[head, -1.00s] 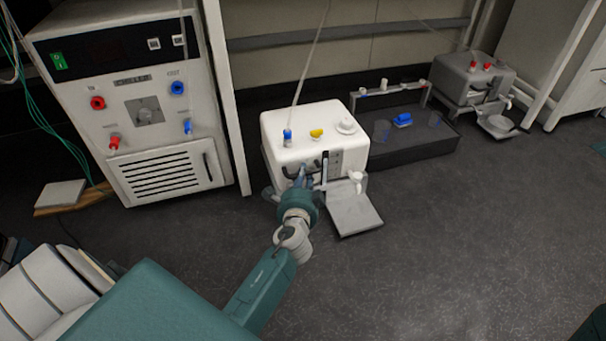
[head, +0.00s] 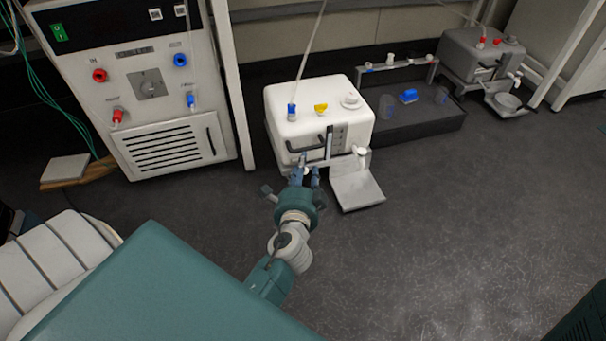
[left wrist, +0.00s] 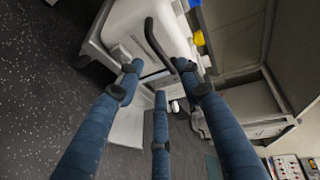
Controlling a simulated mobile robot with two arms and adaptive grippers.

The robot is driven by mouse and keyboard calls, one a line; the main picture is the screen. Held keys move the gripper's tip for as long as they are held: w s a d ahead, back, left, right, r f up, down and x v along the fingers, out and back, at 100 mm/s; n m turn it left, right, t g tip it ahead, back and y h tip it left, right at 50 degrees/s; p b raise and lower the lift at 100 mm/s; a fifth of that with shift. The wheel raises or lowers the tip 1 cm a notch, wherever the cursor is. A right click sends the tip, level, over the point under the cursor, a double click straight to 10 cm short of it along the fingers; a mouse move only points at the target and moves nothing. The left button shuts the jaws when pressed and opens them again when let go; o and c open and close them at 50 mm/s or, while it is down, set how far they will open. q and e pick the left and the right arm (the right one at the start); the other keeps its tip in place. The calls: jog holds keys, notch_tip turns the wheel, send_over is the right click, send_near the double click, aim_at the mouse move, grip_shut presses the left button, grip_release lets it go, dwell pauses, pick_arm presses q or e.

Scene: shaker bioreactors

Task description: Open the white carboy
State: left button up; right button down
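The white carboy (head: 318,112) is a boxy white container on the floor, with blue, yellow and white caps (head: 350,100) on top. A black handle (head: 306,147) is on its front. In the left wrist view the carboy (left wrist: 150,24) and the handle (left wrist: 163,48) lie just beyond my fingertips. My left gripper (head: 305,174) is in front of and below the handle, its blue fingers pointing at the carboy. The left wrist view shows the fingers (left wrist: 164,84) spread, with nothing held. I cannot tell whether a fingertip touches the handle. My right gripper is not in view.
A grey plate (head: 358,189) stands low in front of the carboy under its white tap. A dark tray (head: 428,125) with cups is to the right, and a grey carboy (head: 480,58) is beyond it. A tall white machine (head: 165,105) is at left. The floor at right is clear.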

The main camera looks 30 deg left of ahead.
pick_arm(q)
jog(key=shift+v, duration=1.45)
